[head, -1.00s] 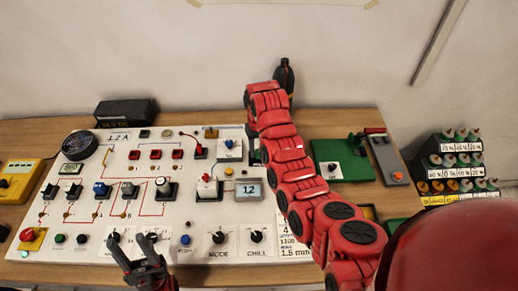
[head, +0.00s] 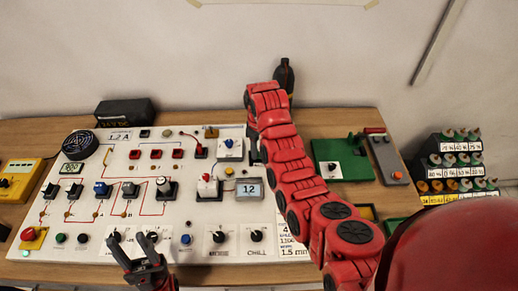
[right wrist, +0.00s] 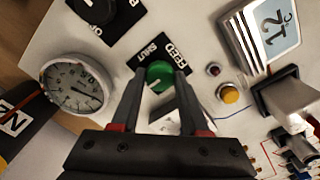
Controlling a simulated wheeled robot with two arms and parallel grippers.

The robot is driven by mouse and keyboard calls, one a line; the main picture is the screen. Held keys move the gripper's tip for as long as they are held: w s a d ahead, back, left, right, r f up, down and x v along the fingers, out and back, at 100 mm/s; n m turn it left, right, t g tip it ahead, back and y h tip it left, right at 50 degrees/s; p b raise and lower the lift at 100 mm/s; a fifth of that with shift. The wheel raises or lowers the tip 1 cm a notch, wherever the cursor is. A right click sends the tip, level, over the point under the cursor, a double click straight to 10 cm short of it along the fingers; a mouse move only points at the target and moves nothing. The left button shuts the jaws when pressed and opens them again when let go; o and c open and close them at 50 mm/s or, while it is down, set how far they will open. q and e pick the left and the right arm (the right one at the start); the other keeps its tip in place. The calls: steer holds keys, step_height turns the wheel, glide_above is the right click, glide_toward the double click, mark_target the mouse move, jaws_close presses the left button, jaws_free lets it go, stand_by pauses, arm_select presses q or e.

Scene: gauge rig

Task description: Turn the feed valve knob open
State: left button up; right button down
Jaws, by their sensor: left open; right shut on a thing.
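The feed valve knob (right wrist: 159,74) is round and green, beside a black label (right wrist: 160,52) reading FEED and SHUT, in the right wrist view. A pale mark shows on its lower left part. My right gripper (right wrist: 160,84) is shut on the knob, one finger on each side. In the head view my right arm hides the knob and that gripper. My left gripper (head: 137,250) is open and empty above the front edge of the white panel (head: 135,226).
A round dial gauge (right wrist: 75,84) stands left of the knob in the right wrist view. A yellow button (right wrist: 229,93), a red lamp (right wrist: 213,69) and a 12 °C display (right wrist: 279,30) are to the right. A green board (head: 345,172) lies right of the panel.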

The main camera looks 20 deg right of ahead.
mark_target(259, 152)
steer(key=shift+c, duration=2)
jaws_free()
step_height(259, 152, up, 7)
steer(key=p, duration=0.5)
steer(key=shift+d+f, duration=0.1)
steer(key=shift+f, duration=0.05)
step_height(259, 152, up, 11)
steer(key=shift+f, duration=0.2)
